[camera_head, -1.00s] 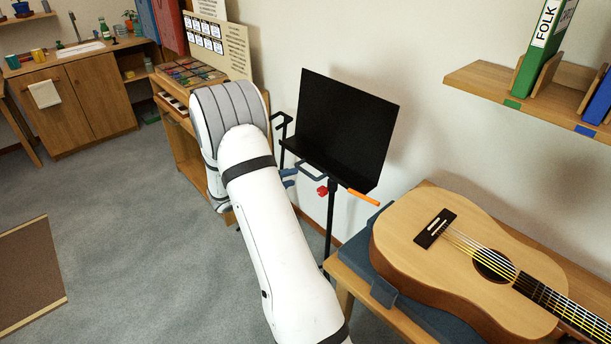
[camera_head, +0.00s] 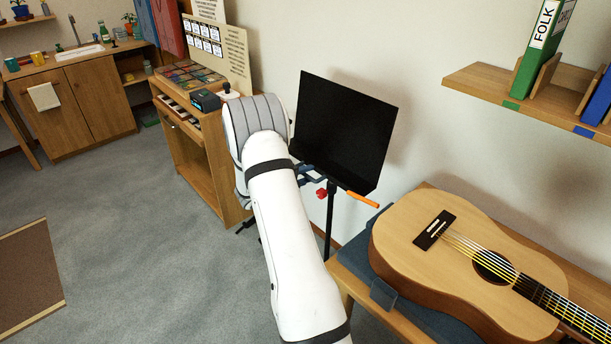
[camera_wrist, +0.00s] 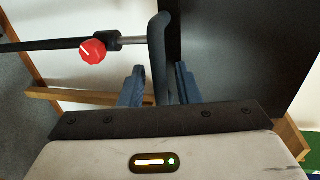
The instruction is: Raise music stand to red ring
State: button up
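The music stand's black desk (camera_head: 343,130) is upright near the wall; it also fills the right of the wrist view (camera_wrist: 245,60). Its thin pole (camera_head: 330,215) carries a red knob (camera_head: 321,193), seen at upper left in the wrist view (camera_wrist: 93,51). My gripper (camera_wrist: 159,85) has its blue fingers apart, on either side of a dark grey bar (camera_wrist: 159,50) of the stand. Narrow gaps show between bar and fingers. In the head view my gripper (camera_head: 311,176) is at the desk's lower left, partly hidden by my arm. I cannot make out a red ring.
An orange stick (camera_head: 363,199) lies at the desk's lower edge. A guitar (camera_head: 450,225) lies on a blue pad on a bench at right. A wooden cabinet (camera_head: 205,165) stands left behind my arm. A shelf (camera_head: 480,85) juts out at upper right. Open floor lies left.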

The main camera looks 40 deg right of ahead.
jog(key=shift+c, duration=0.5)
grip_shut()
notch_tip(320, 180, up, 10)
jog(key=p, duration=0.8)
jog(key=shift+r, duration=0.25)
jog(key=shift+f, duration=0.1)
jog(key=shift+o, duration=0.5)
grip_release()
jog(key=shift+f, duration=0.1)
